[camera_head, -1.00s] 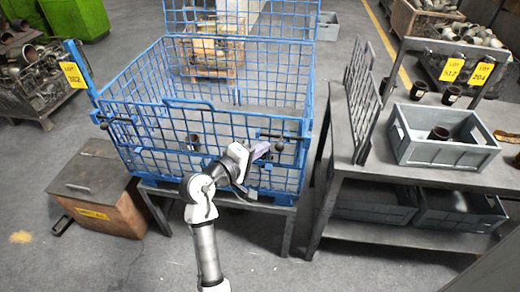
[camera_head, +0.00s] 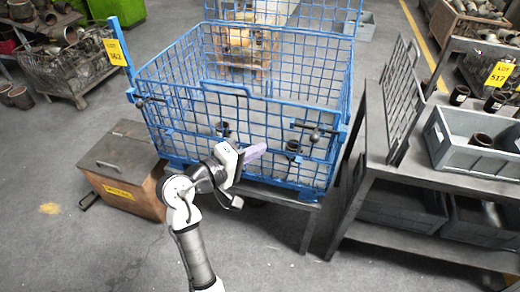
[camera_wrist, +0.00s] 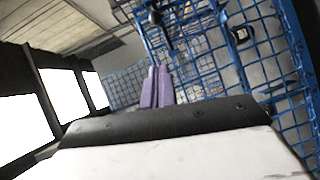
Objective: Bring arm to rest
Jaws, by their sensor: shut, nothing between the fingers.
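My arm rises from the bottom of the head view and bends at the elbow in front of the blue wire basket (camera_head: 247,92). My gripper (camera_head: 256,151) has purple fingers and points right, in front of the basket's front wall. In the wrist view the gripper's two purple fingers (camera_wrist: 157,87) lie side by side, shut and empty. Blue mesh of the basket (camera_wrist: 290,62) fills the right side of that view. Two dark cylindrical parts (camera_head: 222,129) (camera_head: 292,147) show inside the basket through the mesh.
The basket stands on a metal stand. A brown lidded box (camera_head: 125,172) is on the floor at left. At right, a metal table holds a grey bin (camera_head: 470,140) and an upright grid panel (camera_head: 401,95). Open floor lies in front.

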